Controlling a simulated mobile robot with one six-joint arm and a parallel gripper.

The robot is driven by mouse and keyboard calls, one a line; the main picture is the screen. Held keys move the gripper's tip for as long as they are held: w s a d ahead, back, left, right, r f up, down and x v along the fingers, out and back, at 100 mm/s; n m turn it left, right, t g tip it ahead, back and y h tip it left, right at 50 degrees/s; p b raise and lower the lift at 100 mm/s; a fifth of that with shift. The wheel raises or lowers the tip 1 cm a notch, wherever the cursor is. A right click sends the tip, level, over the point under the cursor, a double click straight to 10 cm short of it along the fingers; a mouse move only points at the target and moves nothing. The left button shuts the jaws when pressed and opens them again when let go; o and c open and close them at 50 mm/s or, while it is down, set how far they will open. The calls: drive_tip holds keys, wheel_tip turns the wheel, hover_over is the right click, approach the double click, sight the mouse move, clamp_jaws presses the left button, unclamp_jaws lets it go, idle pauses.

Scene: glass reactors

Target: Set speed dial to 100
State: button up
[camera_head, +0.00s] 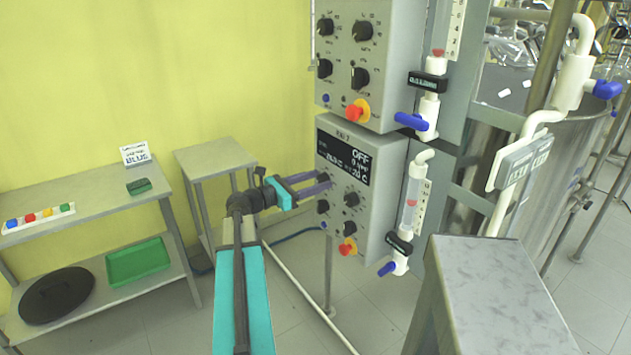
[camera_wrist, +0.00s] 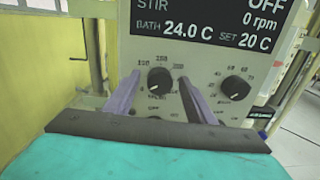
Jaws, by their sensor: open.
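The lower grey control box (camera_head: 385,190) has a black display (camera_head: 343,157). In the wrist view the display (camera_wrist: 205,20) reads STIR OFF, 0 rpm, BATH 24.0 C and SET 20 C. A black dial (camera_wrist: 160,79) with a number scale, apparently the speed dial, sits below the display's left part. Its label is too blurred to read surely. My gripper (camera_wrist: 156,88) is open, its two purple fingers on either side of this dial, with no clear contact visible. In the head view my gripper (camera_head: 322,184) reaches the box's front from the left.
A second black dial (camera_wrist: 236,88) sits right of the fingers. Another control box (camera_head: 390,60) is above. A grey-topped stand (camera_head: 497,285) stands at front right, a shelf table (camera_head: 85,205) at left.

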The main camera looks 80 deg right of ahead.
drive_tip(key=c, duration=1)
drive_tip(key=shift+c, duration=0.2)
drive_tip(key=shift+f+m+b, duration=0.1)
drive_tip(key=shift+m+b, duration=0.2)
drive_tip(key=m+b, duration=0.2)
drive_tip(key=m, duration=0.1)
drive_tip(key=shift+f+b, duration=0.1)
drive_tip(key=shift+b, duration=0.2)
drive_tip(key=m+b, duration=0.3)
drive_tip(key=m, duration=0.1)
drive_tip(key=shift+s+a+m+t+b, duration=0.1)
drive_tip(key=shift+m+t+b, duration=0.2)
drive_tip(key=shift+m+b, duration=2.9)
drive_tip(key=shift+m, duration=0.4)
drive_tip(key=shift+a, duration=0.1)
